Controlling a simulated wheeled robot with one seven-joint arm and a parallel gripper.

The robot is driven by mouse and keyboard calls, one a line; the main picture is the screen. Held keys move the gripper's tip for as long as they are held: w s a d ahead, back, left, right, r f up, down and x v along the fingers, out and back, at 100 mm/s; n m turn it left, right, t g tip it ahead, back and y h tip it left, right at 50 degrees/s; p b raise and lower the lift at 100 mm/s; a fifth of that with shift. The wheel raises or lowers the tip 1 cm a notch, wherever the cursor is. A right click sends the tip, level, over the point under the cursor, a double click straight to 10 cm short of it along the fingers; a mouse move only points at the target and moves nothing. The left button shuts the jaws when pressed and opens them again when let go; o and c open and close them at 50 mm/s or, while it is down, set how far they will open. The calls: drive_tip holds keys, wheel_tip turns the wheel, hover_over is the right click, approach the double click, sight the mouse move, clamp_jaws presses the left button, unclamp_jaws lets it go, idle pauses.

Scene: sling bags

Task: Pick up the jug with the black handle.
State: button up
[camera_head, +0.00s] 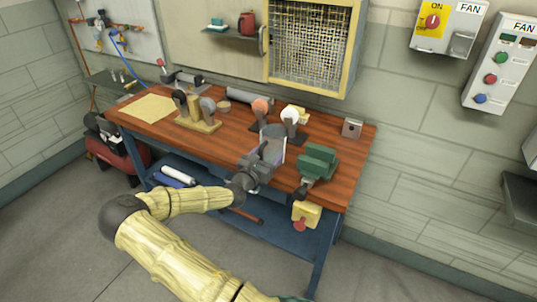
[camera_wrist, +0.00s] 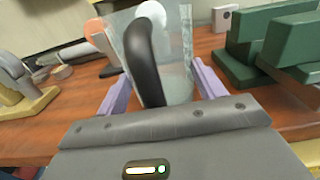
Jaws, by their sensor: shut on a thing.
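The jug is clear, with a curved black handle. It shows in the wrist view (camera_wrist: 178,72), upright or nearly so, between the two purple fingers of my gripper (camera_wrist: 160,88). The black handle (camera_wrist: 143,62) faces my wrist camera. In the head view the jug (camera_head: 273,150) is at the front part of the wooden bench, partly hidden by my gripper (camera_head: 264,158). My gripper is shut on the jug. I cannot tell whether the jug's base touches the bench, since my gripper hides it.
A green vise (camera_head: 318,162) stands close on the right. Tools with an orange disc (camera_head: 260,106) and a white disc (camera_head: 290,114) stand behind the jug. A yellow-based grinder (camera_head: 198,122) is to the left. The wooden bench top (camera_head: 225,142) is bare left of my gripper.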

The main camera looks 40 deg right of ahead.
sight(267, 157)
wheel_tip(267, 157, up, 10)
idle(0.5)
idle(0.5)
